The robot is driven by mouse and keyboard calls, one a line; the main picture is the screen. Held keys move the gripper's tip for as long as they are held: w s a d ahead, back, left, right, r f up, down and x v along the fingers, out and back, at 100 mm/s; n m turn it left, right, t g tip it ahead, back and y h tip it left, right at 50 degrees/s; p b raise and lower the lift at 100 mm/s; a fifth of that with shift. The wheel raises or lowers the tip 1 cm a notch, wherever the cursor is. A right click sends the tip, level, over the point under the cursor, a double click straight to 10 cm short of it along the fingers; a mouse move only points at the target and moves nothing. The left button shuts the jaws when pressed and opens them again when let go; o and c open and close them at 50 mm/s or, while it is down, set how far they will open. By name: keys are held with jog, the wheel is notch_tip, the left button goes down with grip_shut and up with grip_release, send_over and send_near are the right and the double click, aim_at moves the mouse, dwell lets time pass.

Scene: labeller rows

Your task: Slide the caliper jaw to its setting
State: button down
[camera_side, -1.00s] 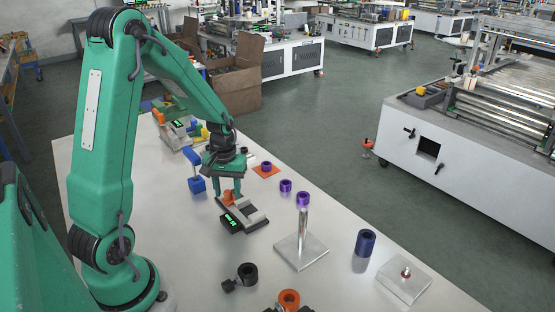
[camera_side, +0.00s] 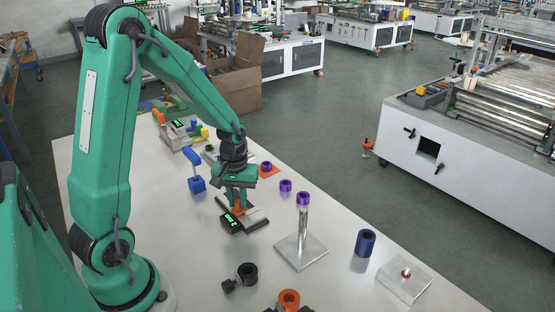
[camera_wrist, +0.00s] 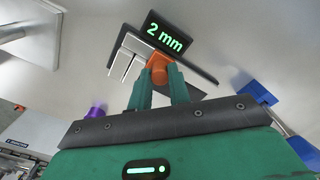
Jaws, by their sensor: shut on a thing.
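The caliper lies on the table, with a grey body (camera_side: 257,219) and a dark display (camera_side: 231,223) with green digits. In the wrist view the caliper's grey jaws (camera_wrist: 126,58) show, and its display (camera_wrist: 166,34) reads 2 mm. The orange slider (camera_side: 238,210) stands up from the caliper, close to the display. It also shows in the wrist view (camera_wrist: 157,68). My gripper (camera_side: 239,201) is over the caliper, pointing down. Its fingers (camera_wrist: 160,88) are shut on the orange slider and hide part of it and of the caliper's body.
A blue clamp-like block (camera_side: 197,183) stands just left of the caliper. Purple rings (camera_side: 286,186), a post on a plate (camera_side: 300,250), a dark blue cylinder (camera_side: 364,243) and a black ring (camera_side: 246,272) stand around it. The table between them is clear.

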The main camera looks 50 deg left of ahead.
aim_at(238, 202)
jog(key=c, duration=1.3)
grip_release()
jog(key=shift+r, duration=0.1)
jog(key=shift+r, duration=3.85)
